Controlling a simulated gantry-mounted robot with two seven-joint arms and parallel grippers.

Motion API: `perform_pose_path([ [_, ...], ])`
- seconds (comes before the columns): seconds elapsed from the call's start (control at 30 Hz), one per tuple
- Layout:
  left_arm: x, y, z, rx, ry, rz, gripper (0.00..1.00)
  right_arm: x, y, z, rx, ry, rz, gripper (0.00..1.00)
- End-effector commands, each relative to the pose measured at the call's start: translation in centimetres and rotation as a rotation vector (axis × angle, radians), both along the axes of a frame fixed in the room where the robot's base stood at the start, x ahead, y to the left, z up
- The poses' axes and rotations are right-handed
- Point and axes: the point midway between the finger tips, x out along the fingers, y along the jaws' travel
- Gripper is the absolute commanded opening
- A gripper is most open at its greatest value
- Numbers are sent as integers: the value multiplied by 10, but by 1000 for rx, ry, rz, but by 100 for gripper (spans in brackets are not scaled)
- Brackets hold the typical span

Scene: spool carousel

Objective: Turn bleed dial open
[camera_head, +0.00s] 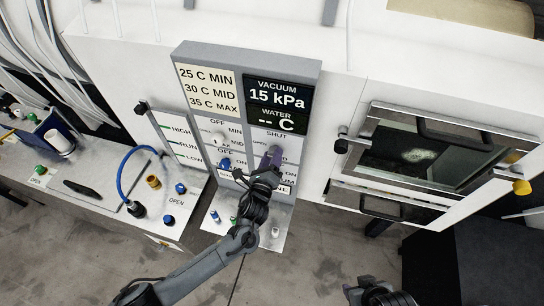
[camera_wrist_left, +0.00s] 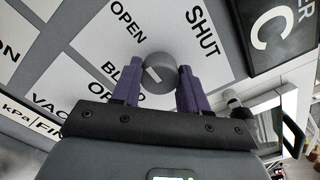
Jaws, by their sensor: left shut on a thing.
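The bleed dial (camera_wrist_left: 161,68) is a round grey knob with a short white mark on its face. In the left wrist view it sits between the two purple fingers of my left gripper (camera_wrist_left: 158,85), which is shut on it. OPEN and SHUT labels are printed around it, with a partly covered BLEED label (camera_wrist_left: 124,72) beside it. In the head view my left gripper (camera_head: 271,160) is at the panel below the SHUT label and hides most of the dial. My right gripper (camera_head: 378,293) shows only in part at the bottom edge; its fingers cannot be made out.
The control panel (camera_head: 250,55) carries a display reading VACUUM 15 kPa. Other knobs (camera_head: 219,139) sit left of my left gripper. A glass-windowed oven door (camera_head: 455,120) is to the right. A blue hose (camera_head: 124,172) and valves are on the left bench.

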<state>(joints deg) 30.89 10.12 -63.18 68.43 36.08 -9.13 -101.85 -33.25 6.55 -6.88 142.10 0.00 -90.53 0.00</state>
Motion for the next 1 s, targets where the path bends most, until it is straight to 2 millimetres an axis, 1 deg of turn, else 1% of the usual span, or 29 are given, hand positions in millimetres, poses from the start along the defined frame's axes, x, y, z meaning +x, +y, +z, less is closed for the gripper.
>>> perform_pose_path([
  [0.37, 0, 0, 0, 8, -2, 0, 13, 0, -2, 0, -7, 0, 4, 43],
  [0.4, 0, 0, 0, 8, -2, 0, 47, 0, -2, 0, -8, 0, 5, 43],
  [0.53, 0, 0, 0, 7, -2, 0, 67, 0, -2, 0, -11, 0, 7, 43],
  [0.57, 0, 0, 0, 7, -2, 0, 70, 0, -2, 0, -11, 0, 7, 43],
  [0.87, -1, 0, 0, 6, -2, 0, 70, 0, -2, 0, -9, 0, 5, 43],
  [1.0, -7, 2, -1, 6, -2, 0, 70, 0, -1, -1, -7, 0, 4, 43],
])
